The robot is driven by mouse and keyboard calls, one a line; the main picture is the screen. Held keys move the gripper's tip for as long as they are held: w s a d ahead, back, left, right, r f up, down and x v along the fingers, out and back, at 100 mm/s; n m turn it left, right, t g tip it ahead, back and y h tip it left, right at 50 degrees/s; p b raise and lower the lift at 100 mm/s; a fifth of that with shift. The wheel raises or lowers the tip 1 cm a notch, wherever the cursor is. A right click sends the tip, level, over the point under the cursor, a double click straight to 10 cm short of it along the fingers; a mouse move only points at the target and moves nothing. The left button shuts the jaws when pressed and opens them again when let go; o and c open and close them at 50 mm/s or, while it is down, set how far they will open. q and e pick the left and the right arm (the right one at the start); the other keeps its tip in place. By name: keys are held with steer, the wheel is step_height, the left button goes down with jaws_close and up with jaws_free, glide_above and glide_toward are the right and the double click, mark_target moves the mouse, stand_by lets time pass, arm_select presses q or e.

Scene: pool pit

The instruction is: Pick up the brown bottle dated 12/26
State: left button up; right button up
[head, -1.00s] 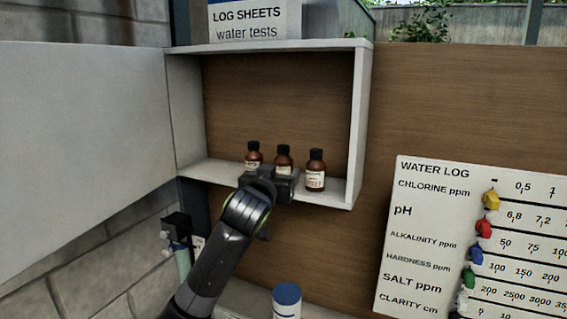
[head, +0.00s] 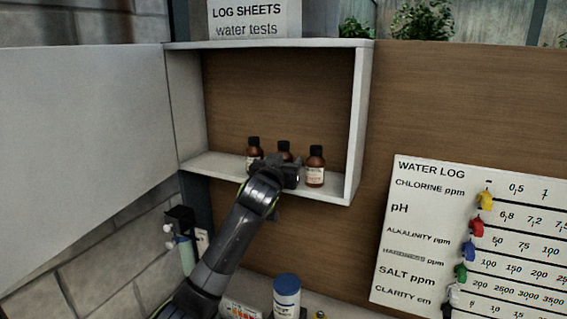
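Three small brown bottles with black caps and pale labels stand upright in a row on the floor of an open white cabinet. The left bottle (head: 254,150), the middle bottle (head: 284,147) and the right bottle (head: 315,167) all show in the head view. The label dates are too small to read. My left gripper (head: 286,172) is at the cabinet's front edge, in front of the middle bottle, and hides its lower part. I cannot see its fingers clearly or tell whether they touch the bottle. My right gripper is out of view.
The white cabinet (head: 360,120) has its door (head: 80,150) swung open to the left. A log-sheets box (head: 255,20) stands on top. A water log board (head: 440,235) with colored markers hangs at right. A blue-lidded container (head: 287,297) stands below.

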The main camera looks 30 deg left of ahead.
arm_select(q)
steer(key=c, duration=0.8)
steer(key=shift+r, duration=0.1)
